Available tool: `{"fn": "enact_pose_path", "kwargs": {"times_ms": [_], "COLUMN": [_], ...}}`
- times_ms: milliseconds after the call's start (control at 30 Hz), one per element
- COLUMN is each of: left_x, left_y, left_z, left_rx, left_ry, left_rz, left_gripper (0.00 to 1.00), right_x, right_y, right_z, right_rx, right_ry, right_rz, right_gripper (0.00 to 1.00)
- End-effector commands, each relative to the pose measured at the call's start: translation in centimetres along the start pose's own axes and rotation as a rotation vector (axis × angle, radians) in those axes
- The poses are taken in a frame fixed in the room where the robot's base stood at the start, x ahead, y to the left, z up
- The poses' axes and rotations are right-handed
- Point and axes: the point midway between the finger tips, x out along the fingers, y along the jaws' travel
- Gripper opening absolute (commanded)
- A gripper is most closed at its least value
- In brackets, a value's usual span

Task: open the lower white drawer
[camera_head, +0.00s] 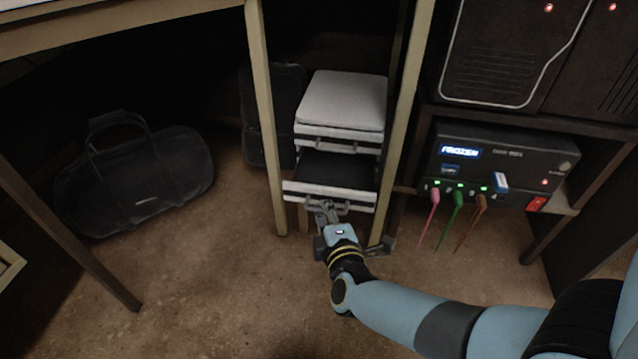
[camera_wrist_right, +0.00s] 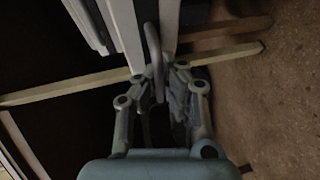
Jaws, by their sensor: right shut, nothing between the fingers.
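The white drawer unit stands under the desk. Its lower white drawer (camera_head: 300,190) is pulled out toward me, with its dark inside showing below the upper drawer (camera_head: 364,135). The lower drawer's handle (camera_head: 341,209) is a grey bar on its front; a handle also shows in the right wrist view (camera_wrist_right: 152,50). My right gripper (camera_head: 327,208) is at this handle, with the fingers shut and nothing held between them. In the right wrist view the fingertips (camera_wrist_right: 163,74) are close beside the handle; I cannot tell if they touch. My left gripper is out of view.
Wooden desk legs (camera_head: 264,130) (camera_head: 404,115) stand on both sides of the drawers. A black bag (camera_head: 150,185) lies on the floor at left. At right a black box (camera_head: 510,150) has pink, green and brown cables hanging down. The floor in front is clear.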

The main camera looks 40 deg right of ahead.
Motion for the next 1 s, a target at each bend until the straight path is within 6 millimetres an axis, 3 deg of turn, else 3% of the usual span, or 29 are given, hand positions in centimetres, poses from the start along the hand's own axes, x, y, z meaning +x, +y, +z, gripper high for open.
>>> {"fn": "enact_pose_path", "kwargs": {"times_ms": [133,400,767,933,1000], "left_x": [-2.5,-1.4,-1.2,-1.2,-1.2], "left_y": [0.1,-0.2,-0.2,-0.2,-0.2], "left_z": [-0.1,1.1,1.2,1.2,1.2], "left_rx": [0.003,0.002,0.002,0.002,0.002], "left_ry": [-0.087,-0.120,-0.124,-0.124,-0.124], "left_rz": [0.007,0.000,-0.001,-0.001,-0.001], "left_gripper": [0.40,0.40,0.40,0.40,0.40], "right_x": [-2.1,-4.5,-4.7,-4.7,-4.7], "right_y": [0.1,-0.7,-0.8,-0.8,-0.8], "right_z": [-1.0,-1.9,-1.9,-1.9,-1.9], "right_rx": [0.007,0.006,0.005,0.005,0.004], "right_ry": [-0.001,-0.002,-0.002,-0.002,-0.002], "right_rz": [0.009,0.010,0.011,0.010,0.008], "right_gripper": [0.00,0.00,0.00,0.18,0.18]}}
